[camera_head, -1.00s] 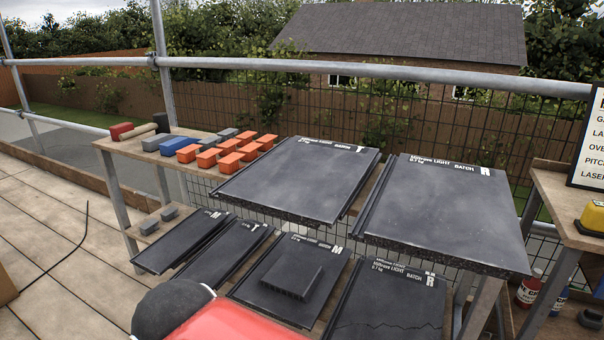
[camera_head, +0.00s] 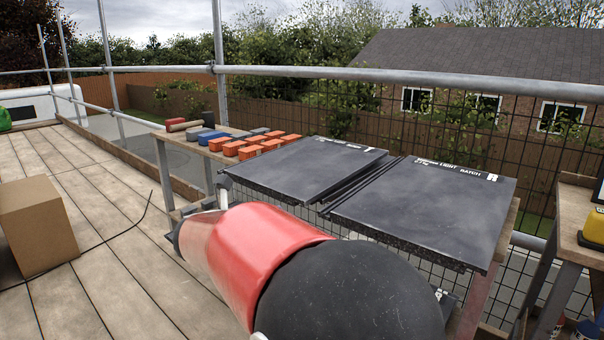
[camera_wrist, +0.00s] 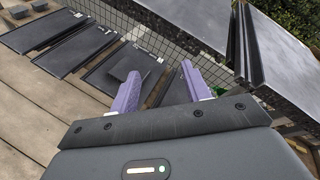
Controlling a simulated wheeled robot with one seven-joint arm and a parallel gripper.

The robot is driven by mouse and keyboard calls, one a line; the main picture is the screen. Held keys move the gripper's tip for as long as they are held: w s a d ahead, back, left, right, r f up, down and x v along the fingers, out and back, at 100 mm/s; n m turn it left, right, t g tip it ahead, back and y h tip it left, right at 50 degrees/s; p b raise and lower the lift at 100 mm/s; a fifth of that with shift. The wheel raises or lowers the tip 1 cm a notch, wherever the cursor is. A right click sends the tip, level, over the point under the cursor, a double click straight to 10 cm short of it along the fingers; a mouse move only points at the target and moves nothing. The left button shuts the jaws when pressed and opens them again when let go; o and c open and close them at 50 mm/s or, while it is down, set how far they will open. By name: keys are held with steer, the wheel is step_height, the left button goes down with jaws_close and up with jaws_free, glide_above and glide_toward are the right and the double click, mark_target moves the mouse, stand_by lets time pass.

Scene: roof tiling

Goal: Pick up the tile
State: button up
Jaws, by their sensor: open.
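Two large dark tiles lie on the upper shelf in the head view: a left tile (camera_head: 305,165) and a right tile (camera_head: 425,208) labelled LIGHT, BATCH and R. The wrist view shows smaller-looking dark tiles on a lower level, including a left one (camera_wrist: 40,33), a middle one (camera_wrist: 77,47) and one bearing a raised block (camera_wrist: 104,82). Another dark tile (camera_wrist: 174,88) shows between my fingers. My gripper (camera_wrist: 160,84) has its two purple fingers apart, with nothing held between them. Its gap to the tiles is hard to judge.
Orange blocks (camera_head: 250,151) and a blue block (camera_head: 213,137) lie at the bench's far left. A scaffold rail (camera_head: 400,78) and mesh run behind. A cardboard box (camera_head: 38,225) stands on the planks at left. A yellow device (camera_head: 592,229) sits on the right bench.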

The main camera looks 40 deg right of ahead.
mark_target(254, 186)
steer(key=w+n+t+h, duration=0.1)
steer(key=w+n, duration=0.2)
steer(key=n, duration=0.1)
steer(key=w+d+r+n+t+h+b, duration=0.1)
steer(key=w+n, duration=0.1)
steer(key=n, duration=0.2)
steer(key=w+d+n+t, duration=0.1)
steer(key=w+n, duration=0.2)
steer(key=n, duration=0.1)
steer(key=shift+w+r+h, duration=0.15)
steer(key=shift+w+h, duration=0.2)
steer(key=shift+h, duration=0.05)
steer(key=shift+w+d+r+n+t, duration=0.1)
steer(key=shift+w+n+t, duration=0.2)
steer(key=shift+w+n, duration=0.1)
steer(key=b+x, duration=0.1)
steer(key=x, duration=0.6)
steer(key=shift+s+d, duration=0.1)
steer(key=shift+d, duration=0.15)
jaws_close()
steer(key=shift+r, duration=0.1)
